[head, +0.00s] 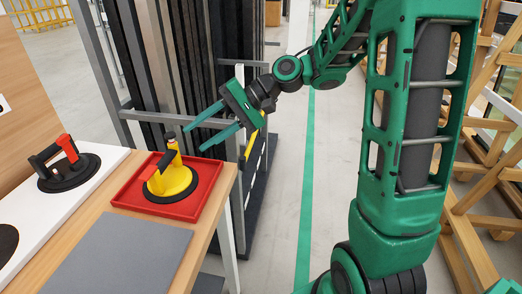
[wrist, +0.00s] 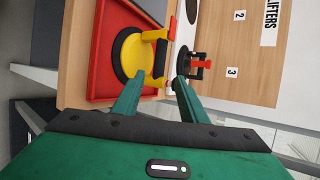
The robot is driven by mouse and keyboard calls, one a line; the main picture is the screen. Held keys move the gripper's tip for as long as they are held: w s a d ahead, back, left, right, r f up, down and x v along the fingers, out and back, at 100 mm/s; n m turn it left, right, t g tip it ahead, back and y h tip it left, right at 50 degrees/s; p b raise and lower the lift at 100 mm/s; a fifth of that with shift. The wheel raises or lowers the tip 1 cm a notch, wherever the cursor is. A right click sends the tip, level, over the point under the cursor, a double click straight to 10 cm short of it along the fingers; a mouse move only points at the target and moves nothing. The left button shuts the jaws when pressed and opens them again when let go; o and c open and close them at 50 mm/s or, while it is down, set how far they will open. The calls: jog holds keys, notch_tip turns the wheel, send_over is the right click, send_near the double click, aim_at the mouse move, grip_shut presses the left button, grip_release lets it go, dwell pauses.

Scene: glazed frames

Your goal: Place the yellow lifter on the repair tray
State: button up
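The yellow lifter (head: 172,178), a suction cup with a yellow disc, black rim and upright handle, sits on the red repair tray (head: 126,196) at the table's edge. It also shows in the wrist view (wrist: 131,55), on the red tray (wrist: 103,92). My gripper (head: 194,140) is open and empty, to the right of and above the lifter in the head view. In the wrist view its two green fingers (wrist: 154,90) are spread apart, with the lifter's handle beyond them. I see no finger touching the lifter.
A black lifter with a red part (head: 66,165) stands on a white shelf (head: 105,177) at left. A grey mat (head: 125,255) lies on the table in front of the tray. A rack of dark panels (head: 190,60) stands behind. A wooden frame (head: 490,170) is at right.

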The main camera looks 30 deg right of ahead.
jog(key=s+d+f+h, duration=0.3)
jog(key=s+d+h, duration=0.2)
jog(key=s+d, duration=0.45)
jog(key=s+d+f+h, duration=0.45)
jog(key=s+d, duration=0.25)
jog(key=d, duration=0.5)
jog(key=s+d+g+h, duration=0.1)
jog(key=s+d, duration=0.1)
jog(key=s, duration=0.3)
jog(key=s+d+m+g+h, duration=0.1)
jog(key=s+d, duration=0.2)
jog(key=s, duration=0.2)
jog(key=shift+s+d+r, duration=0.25)
jog(key=shift+s+r, duration=0.1)
jog(key=shift+r, duration=0.05)
